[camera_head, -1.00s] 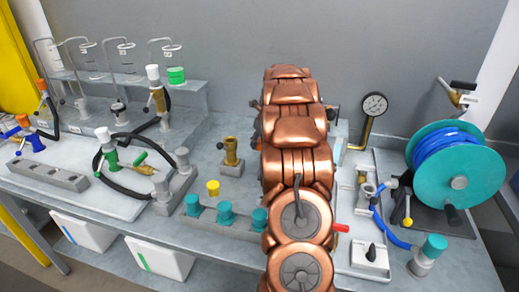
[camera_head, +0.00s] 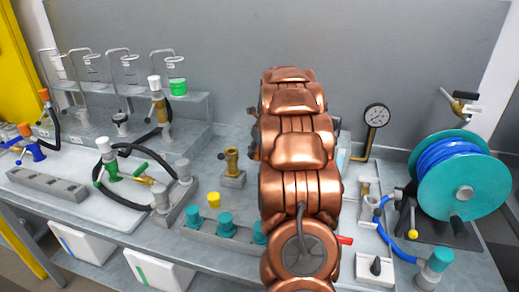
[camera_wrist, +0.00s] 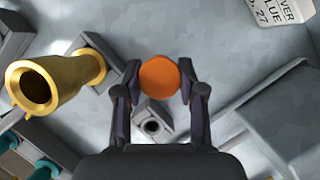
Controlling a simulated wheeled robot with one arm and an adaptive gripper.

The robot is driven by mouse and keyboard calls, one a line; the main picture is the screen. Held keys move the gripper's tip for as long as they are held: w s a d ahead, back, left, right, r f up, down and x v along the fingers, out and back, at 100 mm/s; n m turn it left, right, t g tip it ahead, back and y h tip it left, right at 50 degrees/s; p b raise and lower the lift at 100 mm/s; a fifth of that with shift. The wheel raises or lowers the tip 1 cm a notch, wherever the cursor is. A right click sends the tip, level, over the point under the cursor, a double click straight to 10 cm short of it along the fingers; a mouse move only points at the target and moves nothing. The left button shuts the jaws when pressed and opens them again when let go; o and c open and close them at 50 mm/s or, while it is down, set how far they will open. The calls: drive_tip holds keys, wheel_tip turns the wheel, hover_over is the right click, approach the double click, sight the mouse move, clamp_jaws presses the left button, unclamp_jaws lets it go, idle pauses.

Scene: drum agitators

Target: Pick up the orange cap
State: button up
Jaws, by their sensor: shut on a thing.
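An orange cap (camera_wrist: 159,77) sits between the fingertips of my gripper (camera_wrist: 159,84) in the wrist view. The fingers touch it from both sides, shut on it. A small grey block with a dark round hole (camera_wrist: 152,125) shows below the cap in that picture; I cannot tell how far the cap is above it. In the head view, my copper-coloured arm hides the gripper and the held cap. Other orange tops show at the far left on a valve (camera_head: 44,95) and on a blue-handled fitting (camera_head: 25,130).
A brass fitting (camera_wrist: 30,85) stands close left of my gripper in the wrist view; it also shows in the head view (camera_head: 231,162). A gauge (camera_head: 376,116) and a teal hose reel (camera_head: 465,190) stand right of my arm. Teal caps (camera_head: 226,225) line the front.

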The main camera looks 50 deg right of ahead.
drive_tip(key=s+a+b, duration=0.2)
drive_tip(key=s+a, duration=0.5)
drive_tip(key=a, duration=0.6)
drive_tip(key=shift+a, duration=0.3)
drive_tip(key=shift+s+r, duration=0.1)
drive_tip(key=s+p, duration=0.2)
drive_tip(key=s, duration=0.6)
drive_tip(key=shift+s, duration=0.1)
drive_tip(key=shift+s+a+f, duration=0.15)
drive_tip(key=shift+f, duration=1.3)
